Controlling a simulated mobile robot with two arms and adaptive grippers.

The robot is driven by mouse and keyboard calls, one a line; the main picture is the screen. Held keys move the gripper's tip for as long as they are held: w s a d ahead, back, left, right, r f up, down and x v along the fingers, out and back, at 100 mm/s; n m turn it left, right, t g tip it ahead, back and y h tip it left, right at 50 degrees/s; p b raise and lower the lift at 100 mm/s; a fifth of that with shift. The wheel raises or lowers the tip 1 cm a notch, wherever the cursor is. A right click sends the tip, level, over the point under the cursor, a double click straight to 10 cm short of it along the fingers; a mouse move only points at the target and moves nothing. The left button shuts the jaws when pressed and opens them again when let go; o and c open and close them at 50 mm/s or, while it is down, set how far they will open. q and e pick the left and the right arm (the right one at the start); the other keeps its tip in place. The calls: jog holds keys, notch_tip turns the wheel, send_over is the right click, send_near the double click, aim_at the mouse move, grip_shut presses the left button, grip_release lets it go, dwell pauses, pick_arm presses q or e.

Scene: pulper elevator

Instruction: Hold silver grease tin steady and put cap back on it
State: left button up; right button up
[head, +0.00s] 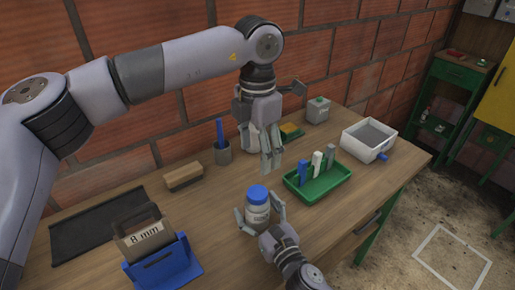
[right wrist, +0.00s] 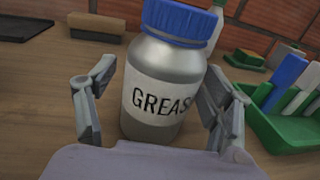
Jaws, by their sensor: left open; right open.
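The silver grease tin (head: 257,215) stands upright on the workbench, with its GREASE label facing the right wrist view (right wrist: 160,100). The blue cap (head: 257,193) sits on top of the tin; it also shows in the right wrist view (right wrist: 183,22). Whether it is screwed tight I cannot tell. My right gripper (head: 259,208) is open, with a finger on each side of the tin; in its wrist view a gap shows at the left finger. My left gripper (head: 270,162) is open and empty, pointing down above and behind the cap.
A green tray (head: 322,196) with upright blue, white and grey pieces stands right of the tin. A blue holder (head: 165,268) with an "8 mm" plate is front left. A brush (head: 183,177), pen cup (head: 222,154) and white bin (head: 367,140) stand farther back.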

jog(key=v, duration=1.2)
